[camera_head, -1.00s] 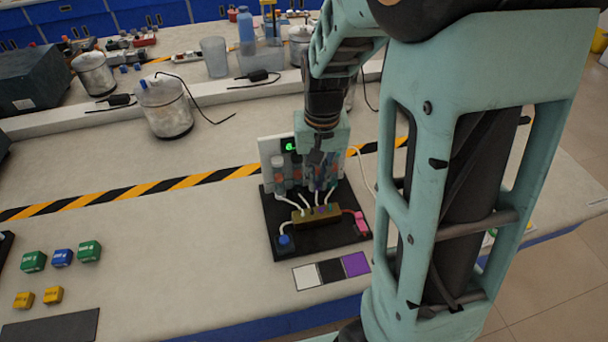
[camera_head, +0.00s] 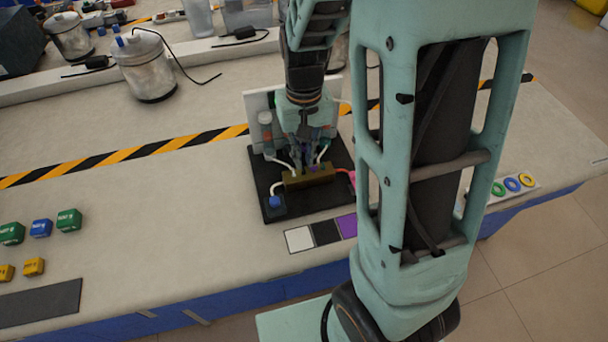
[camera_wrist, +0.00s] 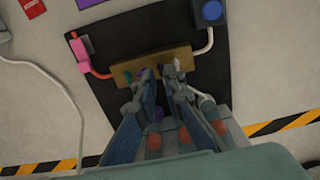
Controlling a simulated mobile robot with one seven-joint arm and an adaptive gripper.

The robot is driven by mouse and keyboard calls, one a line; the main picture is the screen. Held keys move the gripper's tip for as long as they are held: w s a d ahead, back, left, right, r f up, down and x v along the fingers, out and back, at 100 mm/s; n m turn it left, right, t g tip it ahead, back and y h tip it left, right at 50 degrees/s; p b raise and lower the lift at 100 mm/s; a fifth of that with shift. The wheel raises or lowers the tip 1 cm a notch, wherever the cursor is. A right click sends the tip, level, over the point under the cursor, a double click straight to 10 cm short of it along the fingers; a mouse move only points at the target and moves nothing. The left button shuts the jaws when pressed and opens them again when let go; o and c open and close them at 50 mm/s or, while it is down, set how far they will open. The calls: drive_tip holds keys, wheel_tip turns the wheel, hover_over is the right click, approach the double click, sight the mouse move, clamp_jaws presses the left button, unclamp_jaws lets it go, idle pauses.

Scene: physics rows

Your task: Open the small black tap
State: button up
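A brass manifold block (camera_head: 308,178) lies on a black base plate (camera_head: 325,205); the block also shows in the wrist view (camera_wrist: 185,60). The small black tap cannot be made out clearly; my fingers cover the block's middle. My gripper (camera_head: 303,158) points down at the block from the panel side. In the wrist view, its two fingertips (camera_wrist: 160,76) are spread with a narrow gap, right at the block's edge. Nothing is clearly held. A green fitting (camera_wrist: 129,78) is just left of the fingers, and something purple (camera_wrist: 158,113) shows between them.
A white panel with canisters (camera_head: 265,120) stands behind the block. A blue knob box (camera_head: 277,205) and a pink part (camera_wrist: 80,49) sit on the plate. White, black and purple squares (camera_head: 325,233) lie in front. Coloured blocks (camera_head: 68,220) are at left; the table between is clear.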

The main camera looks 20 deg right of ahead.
drive_tip(key=shift+f, duration=0.55)
drive_tip(key=shift+f+b, duration=0.3)
drive_tip(key=shift+b, duration=0.1)
drive_tip(key=shift+r+p, duration=0.35)
drive_tip(key=shift+c, duration=0.5)
clamp_jaws()
drive_tip(key=n+b, duration=0.1)
drive_tip(key=n, duration=0.3)
drive_tip(key=shift+f, duration=0.1)
drive_tip(key=shift+n+b, duration=0.3)
drive_tip(key=shift+n, duration=1.2)
